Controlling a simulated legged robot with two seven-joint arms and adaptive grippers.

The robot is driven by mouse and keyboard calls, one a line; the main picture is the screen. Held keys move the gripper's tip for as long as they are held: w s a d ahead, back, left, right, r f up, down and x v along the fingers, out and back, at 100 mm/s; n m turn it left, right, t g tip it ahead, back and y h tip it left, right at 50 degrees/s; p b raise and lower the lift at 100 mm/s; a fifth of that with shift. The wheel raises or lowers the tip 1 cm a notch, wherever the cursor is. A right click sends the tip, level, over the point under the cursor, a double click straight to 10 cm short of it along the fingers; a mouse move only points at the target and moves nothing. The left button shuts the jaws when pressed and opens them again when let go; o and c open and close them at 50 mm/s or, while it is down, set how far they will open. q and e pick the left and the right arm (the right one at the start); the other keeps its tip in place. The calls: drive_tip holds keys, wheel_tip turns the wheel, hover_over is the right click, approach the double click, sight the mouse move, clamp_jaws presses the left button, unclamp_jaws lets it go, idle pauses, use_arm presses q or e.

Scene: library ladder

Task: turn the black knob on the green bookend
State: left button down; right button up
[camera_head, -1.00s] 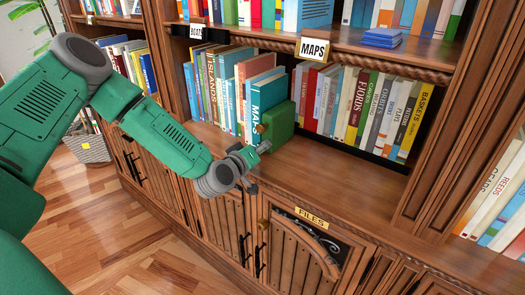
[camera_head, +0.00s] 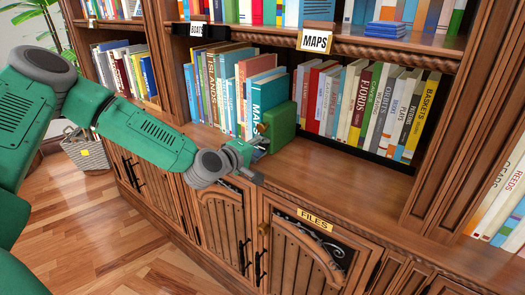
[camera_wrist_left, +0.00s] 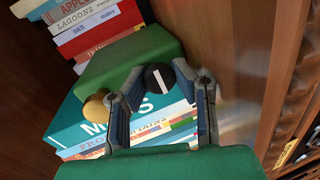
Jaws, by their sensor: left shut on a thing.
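The green bookend (camera_head: 281,128) stands on the shelf at the right end of a row of books, and it also shows in the left wrist view (camera_wrist_left: 118,64). The black knob (camera_wrist_left: 158,79) is on its face, with a white line that tilts slightly. My left gripper (camera_head: 258,148) is at the bookend. In the left wrist view its fingertips (camera_wrist_left: 159,72) are shut on the knob's two sides. A round yellow knob (camera_wrist_left: 95,107) sits left of the fingers. In the head view the gripper hides the black knob. My right gripper is not in view.
Books (camera_head: 228,88) stand left of the bookend, including a teal one (camera_head: 263,97) beside it. More books (camera_head: 370,105) stand behind on the right. The shelf board (camera_head: 345,180) in front of them is bare. A FILES cabinet door (camera_head: 310,250) is below.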

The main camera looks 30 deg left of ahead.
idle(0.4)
use_arm(q)
drive_tip(key=c, duration=1.3)
unclamp_jaws()
drive_tip(key=shift+s, duration=0.15)
drive_tip(key=shift+f, duration=0.1)
